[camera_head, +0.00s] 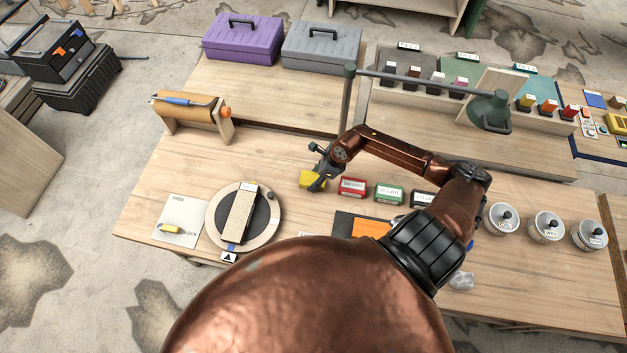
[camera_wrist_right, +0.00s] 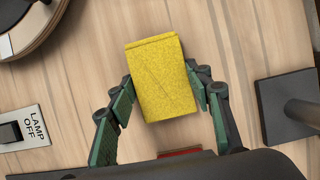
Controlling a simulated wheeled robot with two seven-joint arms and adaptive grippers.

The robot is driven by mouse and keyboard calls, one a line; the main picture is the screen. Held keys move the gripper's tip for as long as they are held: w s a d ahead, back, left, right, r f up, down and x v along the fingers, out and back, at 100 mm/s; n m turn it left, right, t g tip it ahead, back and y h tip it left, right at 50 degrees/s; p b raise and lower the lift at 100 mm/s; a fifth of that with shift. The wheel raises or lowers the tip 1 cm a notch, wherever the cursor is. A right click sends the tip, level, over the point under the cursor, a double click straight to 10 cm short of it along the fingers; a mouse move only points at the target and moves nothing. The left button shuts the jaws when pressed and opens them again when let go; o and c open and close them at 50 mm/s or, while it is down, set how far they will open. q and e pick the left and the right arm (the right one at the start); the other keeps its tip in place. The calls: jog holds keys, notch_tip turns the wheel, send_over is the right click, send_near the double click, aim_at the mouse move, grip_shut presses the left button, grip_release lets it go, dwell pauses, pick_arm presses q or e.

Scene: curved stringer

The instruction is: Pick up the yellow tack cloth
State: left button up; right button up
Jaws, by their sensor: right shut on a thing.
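The yellow tack cloth (camera_head: 311,179) is a folded yellow block at the middle of the workbench in the head view. In the right wrist view the cloth (camera_wrist_right: 163,78) sits between the two fingers. My right gripper (camera_head: 318,180) is shut on it, with the green finger pads against its left and right sides; in the wrist view the gripper (camera_wrist_right: 163,100) shows from behind. Whether the cloth touches the bench cannot be told. My left gripper is not in view.
A red box (camera_head: 352,187) and a green box (camera_head: 389,193) stand just right of the cloth. A lamp post (camera_head: 346,97) rises behind it. A round turntable (camera_head: 274,222) lies to the left. Three lidded jars (camera_head: 546,226) stand at the right.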

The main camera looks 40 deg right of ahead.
aim_at(311, 178)
jog(key=shift+c, duration=0.4)
jog(key=shift+r, duration=0.15)
jog(key=shift+r+p, duration=0.25)
jog(key=shift+p, duration=0.1)
notch_tip(311, 178, up, 2)
jog(key=shift+r+b, duration=0.25)
jog(key=shift+b, duration=0.25)
jog(key=s+a+r+b, duration=0.1)
jog(key=s+a+r, duration=0.7)
jog(key=s+r, duration=0.2)
jog(key=shift+s+a+r, duration=0.15)
jog(key=shift+s+a, duration=0.1)
jog(key=shift+s, duration=0.3)
